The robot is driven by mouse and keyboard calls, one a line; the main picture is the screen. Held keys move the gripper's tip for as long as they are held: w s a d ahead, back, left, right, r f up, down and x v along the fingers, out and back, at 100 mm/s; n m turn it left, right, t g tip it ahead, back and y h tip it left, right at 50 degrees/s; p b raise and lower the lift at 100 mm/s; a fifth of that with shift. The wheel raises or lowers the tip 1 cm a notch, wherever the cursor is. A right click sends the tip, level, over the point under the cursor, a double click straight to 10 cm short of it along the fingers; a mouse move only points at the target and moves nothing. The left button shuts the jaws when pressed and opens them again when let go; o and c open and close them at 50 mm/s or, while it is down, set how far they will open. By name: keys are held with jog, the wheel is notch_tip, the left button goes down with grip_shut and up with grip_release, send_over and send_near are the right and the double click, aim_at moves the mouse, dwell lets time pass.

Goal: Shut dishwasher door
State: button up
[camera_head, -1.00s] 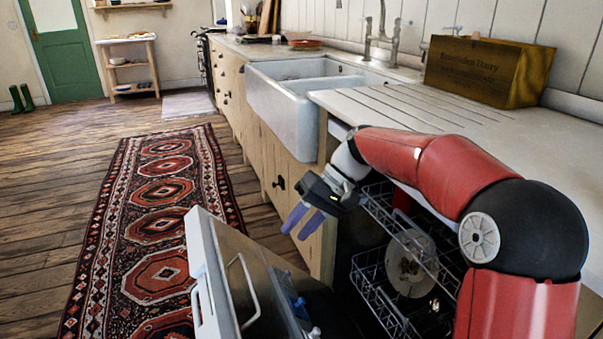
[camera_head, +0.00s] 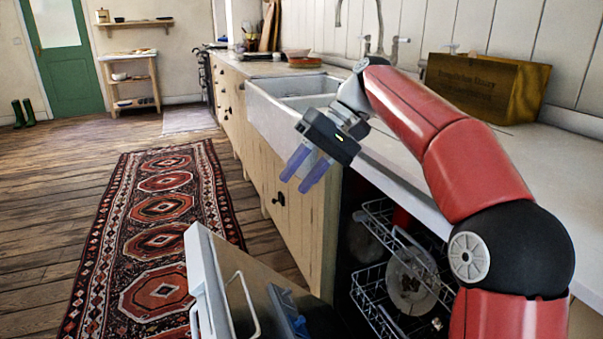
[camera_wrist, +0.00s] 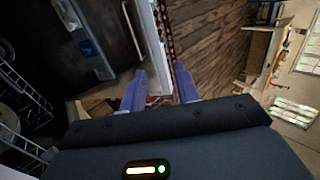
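The dishwasher door (camera_head: 207,275) stands partly open, tilted outward from the counter front, at the bottom of the head view. Its inner face carries a curved metal bar and a blue-grey dispenser (camera_head: 288,312). In the wrist view the door (camera_wrist: 112,28) fills the upper left, its pale edge near my fingers. My gripper (camera_head: 296,182) hangs above the door, in front of the wooden cabinet. Its two purple fingers are spread with nothing between them, as the wrist view also shows (camera_wrist: 158,75). The dishwasher's lower door hinge is out of view.
The dishwasher racks (camera_head: 385,290) hold a plate (camera_head: 411,282) inside the cavity. The worktop (camera_head: 395,160) and white sink (camera_head: 268,118) lie behind my arm. A wooden box (camera_head: 485,85) stands on the worktop. A patterned rug (camera_head: 160,235) covers open floor left of the door.

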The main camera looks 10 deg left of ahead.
grip_shut()
jog(key=s+a+f+n+t+h+b, duration=0.1)
jog(key=s+a+f+n+t+h, duration=0.3)
jog(key=s+a+f+n, duration=0.65)
jog(key=s+a+f+n+t+h+b, duration=0.2)
jog(key=s+a+f+n+h, duration=0.55)
jog(key=s+a+f, duration=0.4)
notch_tip(320, 180, down, 7)
jog(key=w+b, duration=0.1)
jog(key=shift+y, duration=0.45)
jog(key=shift+w+d+r, duration=0.5)
jog(key=shift+d+r, duration=0.1)
jog(key=shift+d, duration=0.25)
jog(key=shift+w+d+r, duration=0.45)
jog(key=shift+d+r, duration=0.1)
jog(key=shift+d, duration=0.25)
